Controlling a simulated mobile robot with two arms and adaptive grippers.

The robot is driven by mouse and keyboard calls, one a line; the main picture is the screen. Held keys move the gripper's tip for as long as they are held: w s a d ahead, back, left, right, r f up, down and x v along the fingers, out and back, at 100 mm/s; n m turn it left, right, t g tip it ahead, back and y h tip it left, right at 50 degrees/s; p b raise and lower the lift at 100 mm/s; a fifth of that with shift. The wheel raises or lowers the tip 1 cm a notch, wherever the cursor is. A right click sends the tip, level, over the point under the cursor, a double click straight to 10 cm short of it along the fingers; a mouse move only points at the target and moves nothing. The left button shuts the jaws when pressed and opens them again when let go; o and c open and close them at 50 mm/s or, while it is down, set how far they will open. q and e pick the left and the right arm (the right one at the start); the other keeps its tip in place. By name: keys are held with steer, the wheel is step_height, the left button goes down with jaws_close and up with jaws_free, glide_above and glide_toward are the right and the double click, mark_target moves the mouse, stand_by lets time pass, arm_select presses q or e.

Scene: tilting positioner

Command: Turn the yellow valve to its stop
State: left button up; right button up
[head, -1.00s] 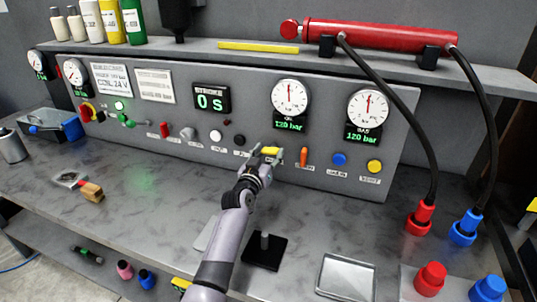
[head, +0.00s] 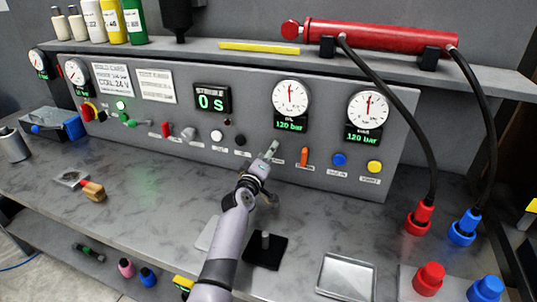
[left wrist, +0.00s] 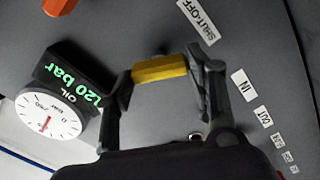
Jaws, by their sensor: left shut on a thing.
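The yellow valve handle (left wrist: 160,68) spans between the two fingertips of my left gripper (left wrist: 164,78) in the left wrist view. The jaws are shut on the handle, one finger at each end. The handle sits at a steep angle to the row of labels. The SHUT-OFF label (left wrist: 198,20) lies beside it. In the head view my left gripper (head: 270,150) is at the panel, just left of the orange handle, and its fingers hide the yellow valve. My right gripper is in neither view.
The orange handle (head: 304,157) stands close on the right. Blue (head: 339,159) and yellow (head: 374,166) buttons lie beyond it. The oil gauge (head: 291,97) is above, with 120 bar below it. The bench holds a metal tray (head: 346,278) and a black block (head: 265,251).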

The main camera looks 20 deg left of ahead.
arm_select(q)
steer(key=n, duration=0.5)
steer(key=shift+f+n, duration=0.15)
steer(key=shift+n, duration=0.15)
stand_by(0.5)
steer(key=o, duration=1.2)
steer(key=shift+c, duration=0.2)
